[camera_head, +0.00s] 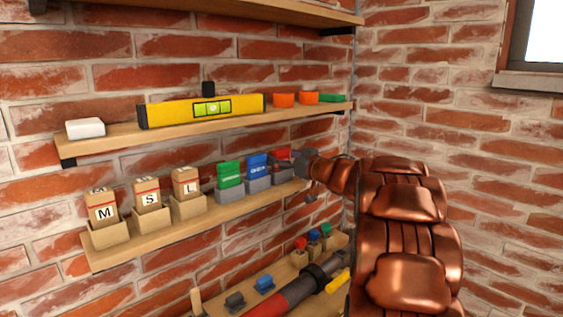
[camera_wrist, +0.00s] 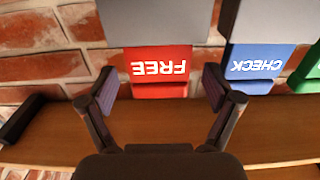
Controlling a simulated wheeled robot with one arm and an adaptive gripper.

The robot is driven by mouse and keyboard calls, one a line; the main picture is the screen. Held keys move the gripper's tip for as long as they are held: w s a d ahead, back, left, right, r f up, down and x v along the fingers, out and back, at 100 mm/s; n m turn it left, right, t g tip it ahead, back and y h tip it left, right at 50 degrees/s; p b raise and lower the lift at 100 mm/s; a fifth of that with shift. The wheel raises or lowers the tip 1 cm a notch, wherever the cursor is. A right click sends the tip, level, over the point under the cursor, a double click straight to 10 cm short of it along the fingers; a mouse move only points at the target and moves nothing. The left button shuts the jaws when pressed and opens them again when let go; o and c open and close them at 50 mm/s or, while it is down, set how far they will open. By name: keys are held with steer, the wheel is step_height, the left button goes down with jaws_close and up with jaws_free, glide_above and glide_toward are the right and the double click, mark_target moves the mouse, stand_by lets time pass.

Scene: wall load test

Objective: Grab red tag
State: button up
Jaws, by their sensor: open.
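The red tag (camera_wrist: 160,72) reads FREE, upside down in the wrist view, and sits against a grey holder (camera_wrist: 155,22). In the head view the red tag (camera_head: 281,153) stands at the right end of the row on the middle shelf, partly hidden by my gripper (camera_head: 297,160). In the wrist view my gripper (camera_wrist: 160,90) is open, with one finger on each side of the red tag's free end. I see no clear contact between the fingers and the tag.
A blue CHECK tag (camera_wrist: 257,67) stands close beside the red one, near one finger. A green tag (camera_head: 229,174) is further left, then wooden boxes with M, S and L cards (camera_head: 186,185). The upper shelf (camera_head: 200,127) holds a yellow level (camera_head: 180,111). Brick walls meet at the right.

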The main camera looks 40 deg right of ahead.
steer(key=shift+w+f, duration=0.1)
steer(key=shift+w, duration=0.5)
steer(key=shift+c, duration=0.3)
steer(key=c, duration=1.1)
steer(key=shift+c, duration=0.2)
